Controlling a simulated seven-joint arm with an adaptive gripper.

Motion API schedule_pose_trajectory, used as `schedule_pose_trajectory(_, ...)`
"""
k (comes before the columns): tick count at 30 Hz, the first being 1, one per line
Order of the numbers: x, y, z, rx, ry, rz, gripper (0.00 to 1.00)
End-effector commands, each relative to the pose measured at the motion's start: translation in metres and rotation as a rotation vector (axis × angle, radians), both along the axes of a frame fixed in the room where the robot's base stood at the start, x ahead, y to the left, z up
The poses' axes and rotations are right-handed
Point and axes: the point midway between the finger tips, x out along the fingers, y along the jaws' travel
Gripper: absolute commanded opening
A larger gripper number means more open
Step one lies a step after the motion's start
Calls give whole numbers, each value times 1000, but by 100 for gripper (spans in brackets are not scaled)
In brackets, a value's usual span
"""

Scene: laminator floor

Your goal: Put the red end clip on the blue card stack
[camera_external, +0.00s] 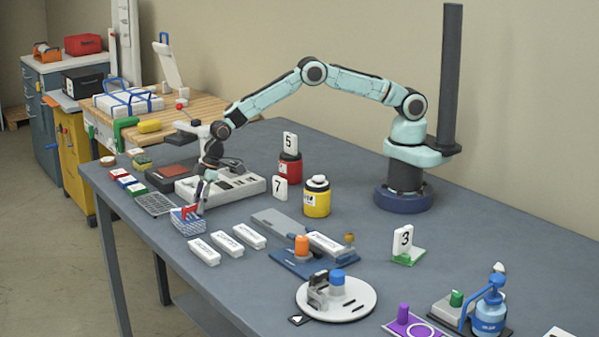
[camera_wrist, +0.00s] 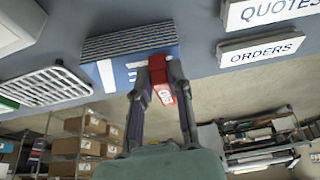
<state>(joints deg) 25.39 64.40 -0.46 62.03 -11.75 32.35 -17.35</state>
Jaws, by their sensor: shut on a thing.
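The blue card stack (camera_external: 188,226) sits near the table's left front edge, left of the white labelled blocks. It also shows in the wrist view (camera_wrist: 115,65), with striped card edges and a white mark on its blue face. My gripper (camera_wrist: 157,84) is shut on the red end clip (camera_wrist: 159,76), with a finger on each side. The clip overlaps the right end of the stack in the wrist view. In the external view the red clip (camera_external: 189,211) appears at the top of the stack, under my gripper (camera_external: 202,196). I cannot tell whether the clip grips the cards.
White blocks (camera_external: 231,244) labelled with words lie just right of the stack. A grey wire rack (camera_external: 155,204) lies to its left, and a pale tray-like device (camera_external: 225,187) stands behind. The table's front edge is close to the stack.

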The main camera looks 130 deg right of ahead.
Motion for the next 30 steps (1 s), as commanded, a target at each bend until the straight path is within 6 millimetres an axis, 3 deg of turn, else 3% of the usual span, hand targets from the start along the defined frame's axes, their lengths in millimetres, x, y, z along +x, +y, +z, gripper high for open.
schedule_pose_trajectory(5, 0, 0, -3, 0, 1, 0, 0)
schedule_pose_trajectory(6, 0, 0, -3, 0, 0, 0, 23)
schedule_pose_trajectory(8, 0, 0, -3, 0, 0, 0, 41)
schedule_pose_trajectory(20, -1, 0, 5, 0, -1, 1, 42)
schedule_pose_trajectory(30, -29, 0, 72, -2, -3, -1, 42)
